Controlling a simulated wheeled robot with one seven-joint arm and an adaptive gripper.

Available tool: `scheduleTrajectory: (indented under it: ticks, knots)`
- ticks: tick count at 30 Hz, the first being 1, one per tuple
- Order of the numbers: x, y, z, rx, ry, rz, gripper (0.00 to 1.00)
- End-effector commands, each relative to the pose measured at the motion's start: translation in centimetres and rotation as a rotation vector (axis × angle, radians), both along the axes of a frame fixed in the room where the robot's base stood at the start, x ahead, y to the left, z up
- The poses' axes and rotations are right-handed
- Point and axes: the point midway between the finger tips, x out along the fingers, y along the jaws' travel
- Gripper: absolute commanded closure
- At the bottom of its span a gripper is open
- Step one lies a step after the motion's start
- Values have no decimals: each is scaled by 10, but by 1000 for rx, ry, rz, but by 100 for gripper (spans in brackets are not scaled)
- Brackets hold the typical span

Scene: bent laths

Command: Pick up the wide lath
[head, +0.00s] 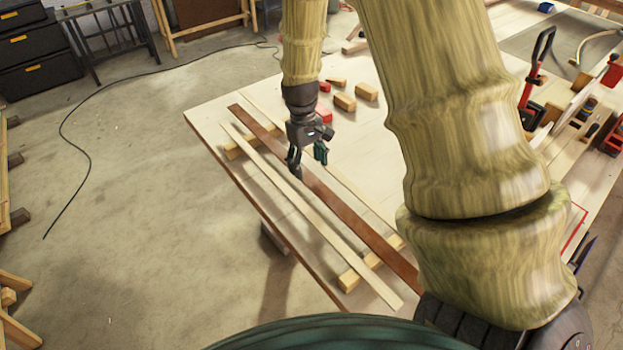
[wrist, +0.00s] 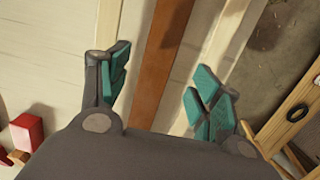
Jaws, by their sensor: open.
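Three long laths lie side by side over wooden support blocks on the table. The dark brown one in the middle (head: 350,221) looks wide and is the likely wide lath; it also shows in the wrist view (wrist: 165,50). A pale lath (head: 300,205) lies to its left in the head view, and a thinner pale lath (head: 350,187) to its right. My gripper (head: 307,164) is open and empty over the brown lath. In the wrist view, the brown lath passes between the two spread fingers (wrist: 158,72). I cannot tell the height gap.
Two support blocks (head: 240,153) (head: 350,279) lie across under the laths. Several small wood blocks (head: 345,102) and red pieces (head: 323,116) sit beyond my gripper. A red clamp (head: 534,75) and other tools stand at the right. The table's left edge is close to the laths.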

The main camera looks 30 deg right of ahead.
Motion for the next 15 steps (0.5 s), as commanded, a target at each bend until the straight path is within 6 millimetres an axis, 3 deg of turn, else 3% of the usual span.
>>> scheduleTrajectory:
  ticks: [15]
  knots:
    - [-8, -2, -39, 1, 2, -1, 36]
